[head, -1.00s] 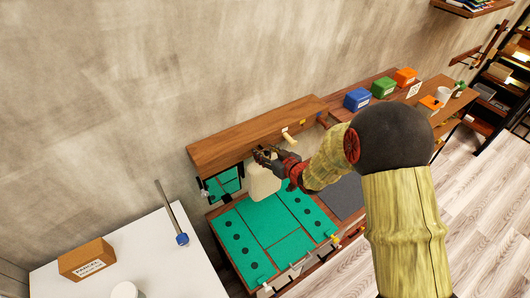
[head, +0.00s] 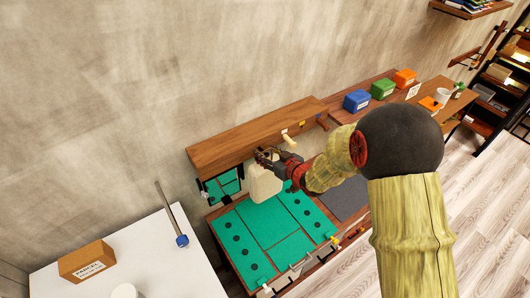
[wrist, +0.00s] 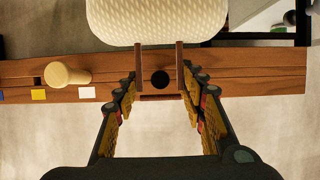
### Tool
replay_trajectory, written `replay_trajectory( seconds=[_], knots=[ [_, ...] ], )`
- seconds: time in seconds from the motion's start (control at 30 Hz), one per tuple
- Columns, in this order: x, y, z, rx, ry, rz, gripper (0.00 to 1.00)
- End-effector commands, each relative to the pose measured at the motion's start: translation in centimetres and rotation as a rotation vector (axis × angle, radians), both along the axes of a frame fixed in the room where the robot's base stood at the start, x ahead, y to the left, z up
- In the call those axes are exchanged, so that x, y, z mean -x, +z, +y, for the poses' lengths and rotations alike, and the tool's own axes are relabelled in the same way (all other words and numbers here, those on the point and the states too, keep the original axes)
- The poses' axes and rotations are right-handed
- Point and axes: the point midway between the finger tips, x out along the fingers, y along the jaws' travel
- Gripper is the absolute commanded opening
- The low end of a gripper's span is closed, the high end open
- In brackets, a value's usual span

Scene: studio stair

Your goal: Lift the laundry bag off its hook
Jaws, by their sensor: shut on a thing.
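The cream laundry bag (head: 263,184) hangs below my gripper (head: 268,157) in the head view, in front of the wooden rail. In the wrist view the bag's textured body (wrist: 157,20) is at the top. Its brown handle loop (wrist: 180,68) reaches down between the fingers of my gripper (wrist: 161,82), which are shut on it. A dark round end (wrist: 160,78), probably the hook, shows inside the loop's outline. I cannot tell whether the loop still bears on it.
The wooden rail (wrist: 255,78) carries a pale peg (wrist: 67,74) and coloured tags beside the loop. Below is a bench with a green mat (head: 270,222). A white table (head: 130,248) with a cardboard box (head: 87,261) stands at left. Coloured boxes (head: 383,88) stand at right.

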Motion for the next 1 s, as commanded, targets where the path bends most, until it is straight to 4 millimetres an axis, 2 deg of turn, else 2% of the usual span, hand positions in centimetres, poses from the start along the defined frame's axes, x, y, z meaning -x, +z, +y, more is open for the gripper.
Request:
replay_trajectory(
  seconds=[1.0],
  knots=[
    [3.2,0.7,-2.1,0.0,0.0,-0.001,0.03]
  ],
)
